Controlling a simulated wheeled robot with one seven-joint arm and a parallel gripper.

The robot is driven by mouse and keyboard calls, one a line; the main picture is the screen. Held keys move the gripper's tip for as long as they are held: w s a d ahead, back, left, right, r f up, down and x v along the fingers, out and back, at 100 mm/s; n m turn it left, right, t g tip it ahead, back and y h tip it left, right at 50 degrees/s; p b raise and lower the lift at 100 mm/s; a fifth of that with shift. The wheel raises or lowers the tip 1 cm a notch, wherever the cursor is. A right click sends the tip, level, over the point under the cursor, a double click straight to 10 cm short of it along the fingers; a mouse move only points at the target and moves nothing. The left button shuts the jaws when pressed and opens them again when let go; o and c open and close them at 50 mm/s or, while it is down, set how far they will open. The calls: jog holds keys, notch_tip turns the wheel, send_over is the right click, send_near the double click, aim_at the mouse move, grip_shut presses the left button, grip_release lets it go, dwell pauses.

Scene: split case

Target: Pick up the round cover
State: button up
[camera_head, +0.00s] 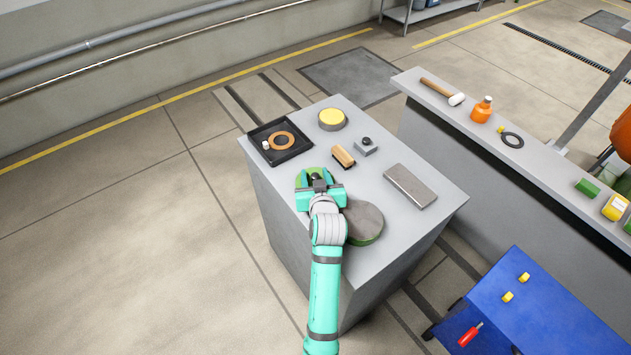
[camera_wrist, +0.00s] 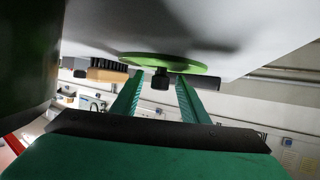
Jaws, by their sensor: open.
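The round cover is a flat green disc (camera_head: 302,176) with a dark knob, lying on the grey worktop. My gripper (camera_head: 317,178) is over it and hides much of it in the head view. In the wrist view the green cover (camera_wrist: 200,67) appears upside down, with its black knob (camera_wrist: 160,80) between my two open fingers. I see no clear contact between fingers and knob. A thick round case part (camera_head: 364,220), grey on top with a green side, lies just right of my wrist.
On the worktop (camera_head: 425,215) are a black tray (camera_head: 296,154) with an orange ring (camera_head: 281,141), a yellow-topped round part (camera_head: 332,119), a brush (camera_head: 343,156), a grey block with a knob (camera_head: 365,147) and a grey flat box (camera_head: 410,185). A blue cart (camera_head: 540,300) stands at lower right.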

grip_shut()
jog(key=shift+r, duration=0.1)
